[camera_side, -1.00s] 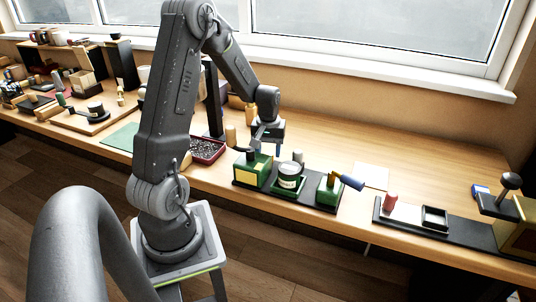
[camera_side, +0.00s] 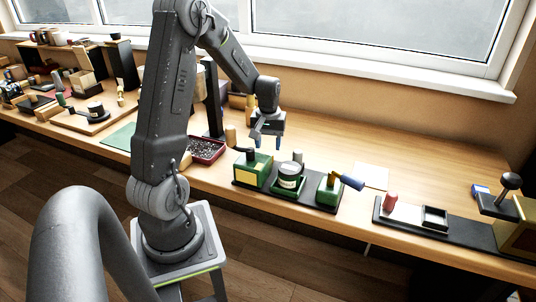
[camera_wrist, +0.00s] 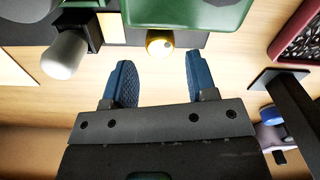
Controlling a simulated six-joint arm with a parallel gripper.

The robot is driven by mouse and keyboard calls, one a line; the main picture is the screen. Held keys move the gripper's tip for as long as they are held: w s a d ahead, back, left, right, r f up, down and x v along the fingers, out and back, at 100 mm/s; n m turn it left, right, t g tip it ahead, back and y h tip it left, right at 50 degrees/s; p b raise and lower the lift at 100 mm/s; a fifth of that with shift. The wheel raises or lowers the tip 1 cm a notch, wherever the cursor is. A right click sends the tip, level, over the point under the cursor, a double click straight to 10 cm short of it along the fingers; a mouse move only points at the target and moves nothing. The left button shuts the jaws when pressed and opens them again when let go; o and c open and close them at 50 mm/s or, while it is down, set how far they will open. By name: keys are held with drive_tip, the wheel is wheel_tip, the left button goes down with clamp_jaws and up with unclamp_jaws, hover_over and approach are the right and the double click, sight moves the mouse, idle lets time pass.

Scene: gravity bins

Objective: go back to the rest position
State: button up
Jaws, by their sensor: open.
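My gripper (camera_side: 268,141) hangs above the bench, just behind the green block with the black knob (camera_side: 252,170) in the side view. In the wrist view my gripper (camera_wrist: 157,82) shows its two blue fingers spread apart with nothing between them. The fingertips are clear of the surfaces around them. A green part (camera_wrist: 185,12) shows at the top edge of the wrist view, beyond the fingers.
A red bin (camera_side: 207,150) of small dark pieces and a dark post (camera_side: 213,100) stand to the left. Another black tray (camera_side: 458,232) lies right.

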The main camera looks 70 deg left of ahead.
drive_tip(key=d+r+m+t, duration=0.1)
drive_tip(key=d+r+m, duration=0.2)
drive_tip(key=d+r, duration=0.55)
drive_tip(key=s+d+r+m+t, duration=0.2)
drive_tip(key=s+d+r+m, duration=0.2)
drive_tip(key=d, duration=0.5)
drive_tip(key=s+d+r+m+t, duration=0.2)
drive_tip(key=s+d+r+m, duration=0.2)
drive_tip(key=s+d, duration=0.3)
drive_tip(key=shift+d+r+m+t, duration=0.3)
drive_tip(key=shift+d+r, duration=0.05)
drive_tip(key=shift+d, duration=0.9)
drive_tip(key=shift+c, duration=0.3)
